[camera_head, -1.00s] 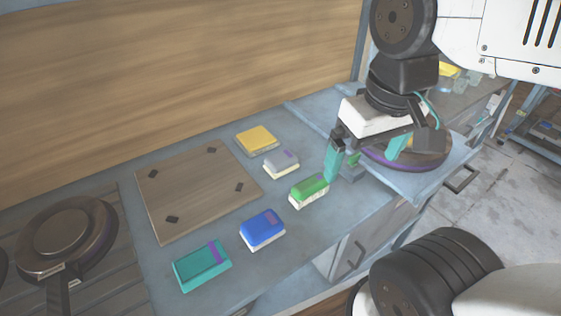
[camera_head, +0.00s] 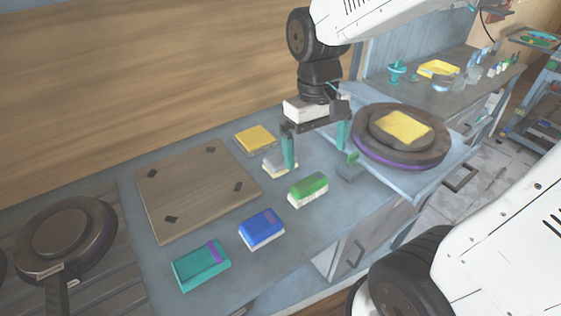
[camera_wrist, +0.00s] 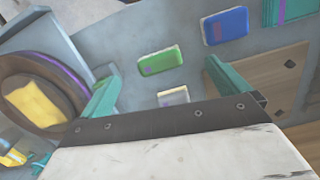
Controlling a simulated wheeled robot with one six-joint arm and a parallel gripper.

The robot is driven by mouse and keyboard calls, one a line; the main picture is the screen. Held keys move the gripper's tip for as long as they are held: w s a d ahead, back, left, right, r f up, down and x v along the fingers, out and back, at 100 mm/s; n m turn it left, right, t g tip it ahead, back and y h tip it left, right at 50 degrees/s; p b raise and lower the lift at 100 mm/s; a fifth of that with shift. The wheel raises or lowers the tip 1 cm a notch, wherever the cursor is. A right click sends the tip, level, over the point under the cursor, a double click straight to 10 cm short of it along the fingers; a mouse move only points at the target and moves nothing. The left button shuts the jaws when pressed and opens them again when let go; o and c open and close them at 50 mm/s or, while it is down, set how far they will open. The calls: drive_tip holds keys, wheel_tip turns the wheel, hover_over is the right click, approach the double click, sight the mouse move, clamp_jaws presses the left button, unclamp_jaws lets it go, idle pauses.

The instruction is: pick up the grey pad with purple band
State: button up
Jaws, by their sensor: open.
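The grey pad with the purple band (camera_head: 271,164) lies on the counter just right of the wooden board, on a pale base. In the head view my gripper's left finger covers much of it, and its band is hard to make out. A pale pad at the lower middle of the wrist view (camera_wrist: 173,96) appears to be it, partly cut off by my gripper body. My gripper (camera_head: 317,148) is open and empty, fingers pointing down, above and slightly right of the pad. In the wrist view my gripper (camera_wrist: 162,70) has its teal fingers spread wide.
Green (camera_head: 308,188), blue (camera_head: 262,228) and teal (camera_head: 201,264) pads lie in a row toward the front. A yellow pad (camera_head: 255,139) lies behind the grey one. A round brown press (camera_head: 367,153) with another yellow pad (camera_head: 403,127) stands right.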

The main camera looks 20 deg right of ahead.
hover_over(281, 156)
drive_tip(key=s, duration=0.5)
wheel_tip(281, 156, down, 6)
drive_tip(key=shift+n+t, duration=0.6)
drive_tip(key=shift+t, duration=0.1)
drive_tip(key=w, duration=0.5)
drive_tip(key=shift+a+f, duration=0.35)
drive_tip(key=shift+f, duration=0.05)
drive_tip(key=f, duration=0.7)
drive_tip(key=shift+d+f, duration=0.25)
drive_tip(key=shift+d, duration=0.05)
drive_tip(key=c, duration=1.1)
wheel_tip(281, 156, up, 10)
drive_tip(key=shift+r, duration=0.1)
drive_tip(key=shift+o, duration=1.3)
drive_tip(key=shift+c, duration=0.4)
